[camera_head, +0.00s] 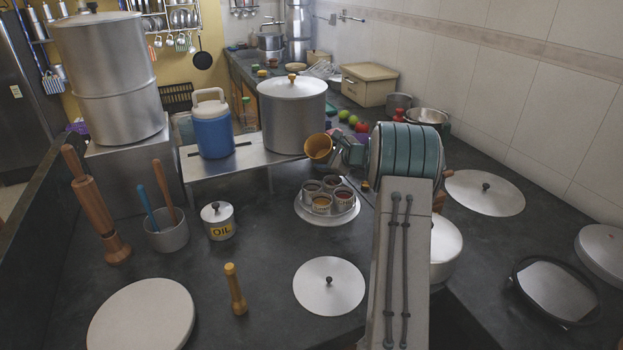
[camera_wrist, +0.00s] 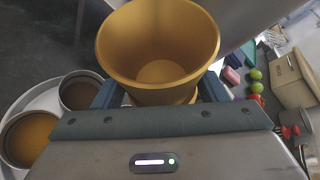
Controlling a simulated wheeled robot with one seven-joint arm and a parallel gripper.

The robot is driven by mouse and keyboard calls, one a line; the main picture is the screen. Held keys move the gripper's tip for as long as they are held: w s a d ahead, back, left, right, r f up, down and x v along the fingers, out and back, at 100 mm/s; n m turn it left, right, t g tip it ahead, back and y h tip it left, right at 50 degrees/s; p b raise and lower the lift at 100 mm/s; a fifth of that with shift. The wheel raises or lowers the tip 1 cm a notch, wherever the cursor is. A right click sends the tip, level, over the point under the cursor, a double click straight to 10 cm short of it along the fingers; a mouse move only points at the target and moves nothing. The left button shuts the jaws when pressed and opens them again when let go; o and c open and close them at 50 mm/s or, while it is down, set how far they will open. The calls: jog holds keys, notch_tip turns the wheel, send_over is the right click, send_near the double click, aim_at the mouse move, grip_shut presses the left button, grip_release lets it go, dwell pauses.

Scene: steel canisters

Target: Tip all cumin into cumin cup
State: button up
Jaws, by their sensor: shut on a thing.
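My gripper (camera_head: 337,148) is shut on a golden-brown cup (camera_head: 318,148). In the head view the cup is tilted and held above the back of a round tray (camera_head: 302,213). The wrist view looks into the held cup (camera_wrist: 158,48); its visible inside looks bare. On the tray stand several small steel cups, one with orange-yellow contents (camera_head: 320,204) and one with dark red contents (camera_head: 343,194). The wrist view shows an orange-filled cup (camera_wrist: 30,138) and a brownish-filled cup (camera_wrist: 82,93). I cannot tell which is the cumin cup.
A large lidded pot (camera_head: 291,115) and a blue jug (camera_head: 212,130) stand on a raised steel stand behind. An oil canister (camera_head: 218,222) is left of the tray. A flat lid (camera_head: 329,286) and a wooden pestle (camera_head: 235,290) are in front. Bare counter lies between them.

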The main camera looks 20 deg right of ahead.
aim_at(327, 140)
jog(key=shift+r+m+g+y+p, duration=0.45)
jog(key=shift+r+m+p, duration=0.35)
jog(key=shift+p, duration=2.65)
jog(key=shift+r+m+g+y+p, duration=0.45)
jog(key=shift+r+p, duration=0.55)
jog(key=shift+p, duration=2.4)
jog(key=r+m+p, duration=0.1)
jog(key=p, duration=0.3)
jog(key=shift+y, duration=0.3)
jog(key=shift+r+g+p, duration=0.25)
jog(key=shift+g+p, duration=0.15)
jog(key=shift+p, duration=0.4)
jog(key=shift+m+y, duration=0.25)
jog(key=shift+y, duration=0.05)
jog(key=shift+p, duration=0.3)
